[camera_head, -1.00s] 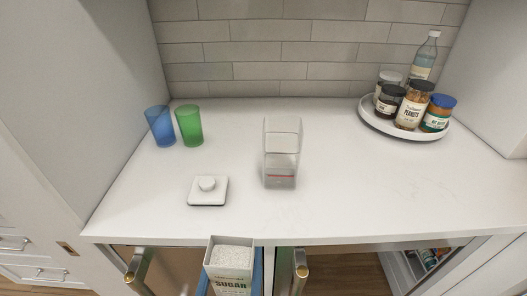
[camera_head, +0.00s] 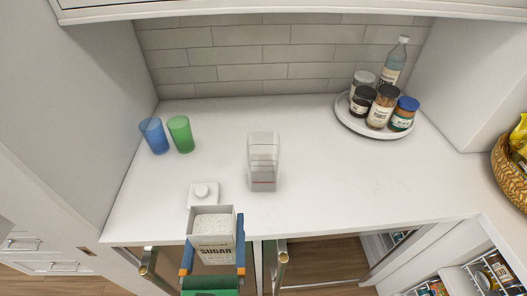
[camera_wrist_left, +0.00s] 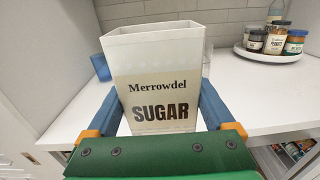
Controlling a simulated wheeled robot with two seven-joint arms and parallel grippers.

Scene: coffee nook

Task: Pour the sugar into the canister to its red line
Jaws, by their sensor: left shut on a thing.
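My left gripper (camera_head: 213,242) is shut on the white sugar box (camera_head: 213,254), with a blue finger on each side. The box is upright and open at the top, with white sugar inside. It is at the counter's front edge, and its label fills the middle of the left wrist view (camera_wrist_left: 160,100). The clear canister (camera_head: 263,158) stands upright on the counter, behind and right of the box, apart from it. Its red line (camera_head: 263,183) is low on its front; I cannot tell whether it holds sugar. My right gripper is not in view.
A white lid with a knob (camera_head: 203,192) lies just behind the box, partly hidden. Blue (camera_head: 154,136) and green (camera_head: 180,134) cups stand at back left. A round tray (camera_head: 347,118) with jars and a bottle is at back right. The counter right of the canister is clear.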

